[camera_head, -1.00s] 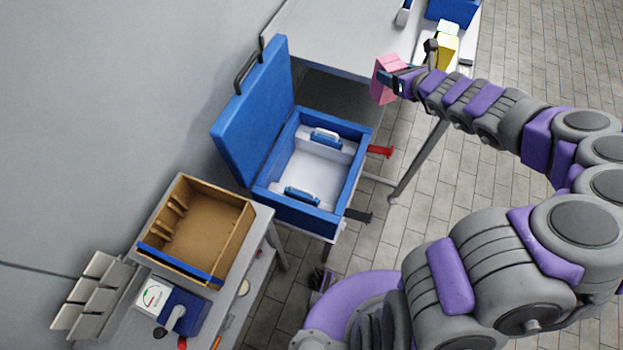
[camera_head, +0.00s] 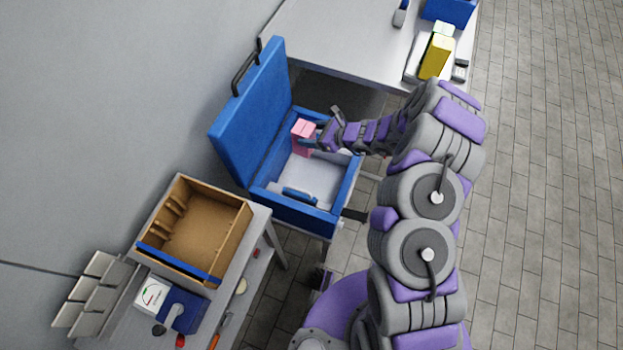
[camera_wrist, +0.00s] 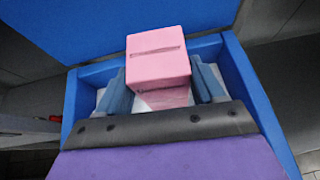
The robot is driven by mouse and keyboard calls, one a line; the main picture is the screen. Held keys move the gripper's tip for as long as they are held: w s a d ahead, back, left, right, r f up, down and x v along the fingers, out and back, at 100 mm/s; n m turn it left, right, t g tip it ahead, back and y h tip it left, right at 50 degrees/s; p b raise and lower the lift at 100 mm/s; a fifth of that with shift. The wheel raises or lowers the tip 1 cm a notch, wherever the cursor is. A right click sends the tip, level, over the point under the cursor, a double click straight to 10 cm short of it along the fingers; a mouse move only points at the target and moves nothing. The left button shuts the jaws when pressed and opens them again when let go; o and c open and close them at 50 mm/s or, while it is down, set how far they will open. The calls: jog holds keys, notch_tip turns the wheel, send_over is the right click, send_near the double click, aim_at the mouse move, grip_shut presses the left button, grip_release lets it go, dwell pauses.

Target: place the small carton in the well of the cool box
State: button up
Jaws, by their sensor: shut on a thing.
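The small pink carton (camera_head: 302,136) is held by my gripper (camera_head: 314,143) over the open blue cool box (camera_head: 292,214). In the wrist view the carton (camera_wrist: 158,62) sits between the two blue fingers of my gripper (camera_wrist: 160,88), with the box's blue rim (camera_wrist: 262,100) around them. The white well (camera_head: 318,178) shows below and in front of the carton. I cannot tell how far the carton is above the well floor. My arm hides the far right part of the box.
The box's blue lid (camera_head: 252,112) stands open at the left. A blue-handled ice pack (camera_head: 300,196) lies at the well's near side. A wooden tray (camera_head: 205,232) is on the near table. A yellow carton (camera_head: 435,58) stands on the far table.

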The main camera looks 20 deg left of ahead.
aim_at(302, 152)
jog(key=s+f, duration=0.1)
jog(key=s+a+f+n+g, duration=0.1)
jog(key=shift+s+a+f, duration=0.25)
jog(key=shift+f, duration=0.05)
jog(key=f, duration=0.2)
jog(key=a+f+b, duration=0.1)
jog(key=f, duration=0.2)
jog(key=shift+a+f, duration=0.1)
jog(key=shift+f, duration=0.1)
jog(key=shift+d+f+b, duration=0.25)
jog(key=shift+f+b, duration=0.05)
jog(key=shift+f, duration=0.25)
jog(key=f+b, duration=0.1)
jog(key=f, duration=0.2)
jog(key=shift+d, duration=0.2)
jog(key=shift+a+f, duration=0.2)
jog(key=shift+a, duration=0.1)
jog(key=shift+d+f+b, duration=0.15)
jog(key=shift+f+b, duration=0.2)
jog(key=shift+f, duration=0.1)
